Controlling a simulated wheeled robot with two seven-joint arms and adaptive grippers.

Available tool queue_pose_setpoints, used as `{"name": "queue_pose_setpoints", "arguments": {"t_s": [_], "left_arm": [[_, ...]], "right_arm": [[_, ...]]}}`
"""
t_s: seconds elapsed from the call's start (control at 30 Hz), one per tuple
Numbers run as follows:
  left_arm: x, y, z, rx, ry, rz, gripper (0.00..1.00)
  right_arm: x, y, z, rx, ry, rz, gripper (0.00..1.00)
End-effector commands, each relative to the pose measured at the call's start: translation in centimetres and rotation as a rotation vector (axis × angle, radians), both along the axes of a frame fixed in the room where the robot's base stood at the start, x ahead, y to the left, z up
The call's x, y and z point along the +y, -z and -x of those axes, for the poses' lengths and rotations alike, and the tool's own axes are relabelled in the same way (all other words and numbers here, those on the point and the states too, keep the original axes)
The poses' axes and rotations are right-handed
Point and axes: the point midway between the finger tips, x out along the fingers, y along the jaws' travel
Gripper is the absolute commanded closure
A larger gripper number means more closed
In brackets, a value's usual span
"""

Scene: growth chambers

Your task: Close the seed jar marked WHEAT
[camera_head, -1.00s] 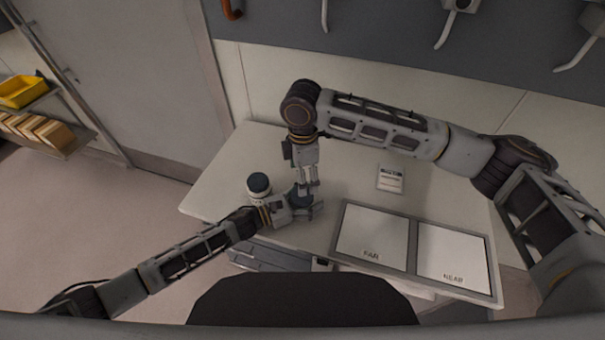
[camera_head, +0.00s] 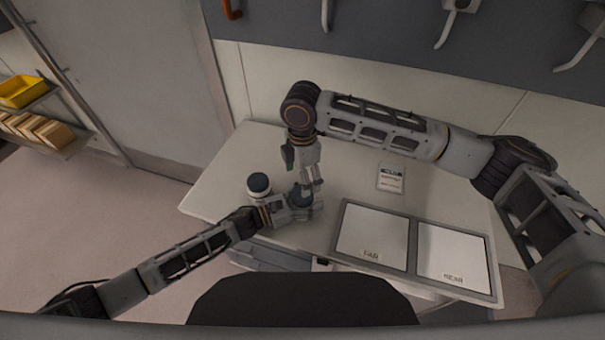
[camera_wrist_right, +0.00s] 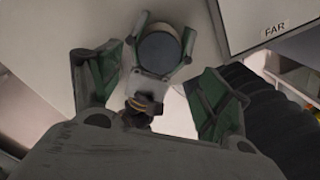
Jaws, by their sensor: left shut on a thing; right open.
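A jar with a dark round lid (camera_head: 300,194) stands near the table's left front part. No label on it can be read. My left gripper (camera_head: 306,207) is shut around this jar from the left. In the right wrist view the lid (camera_wrist_right: 160,53) shows as a dark disc with a paler rim, between the left gripper's fingers (camera_wrist_right: 163,48). My right gripper (camera_head: 312,187) is just above the jar, pointing down. In its wrist view its two fingers (camera_wrist_right: 153,92) are spread wide, with nothing between their tips.
A framed pair of panels (camera_head: 412,243) marked FAR and NEAR lies at the right. A small labelled packet (camera_head: 391,178) lies behind it. The table's back left is clear.

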Motion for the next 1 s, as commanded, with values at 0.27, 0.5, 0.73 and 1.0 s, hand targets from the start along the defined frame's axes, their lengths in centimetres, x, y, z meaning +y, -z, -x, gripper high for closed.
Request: {"name": "queue_pose_setpoints", "arguments": {"t_s": [0.27, 0.5, 0.73, 1.0], "left_arm": [[0.1, 0.3, 0.0, 0.004, -0.001, -0.004, 1.0], [0.1, 0.3, 0.0, 0.004, -0.001, -0.004, 1.0], [0.1, 0.3, 0.1, 0.004, -0.001, -0.004, 1.0], [0.1, 0.3, 0.1, 0.004, -0.001, -0.004, 1.0]], "right_arm": [[-0.1, 2.3, 0.0, 0.002, 0.001, 0.001, 0.23], [-0.1, 5.1, 0.1, 0.002, 0.001, 0.002, 0.23], [0.0, 7.0, 0.0, 0.0, 0.001, 0.001, 0.23], [0.0, 7.7, 0.0, 0.0, 0.0, 0.001, 0.23]]}}
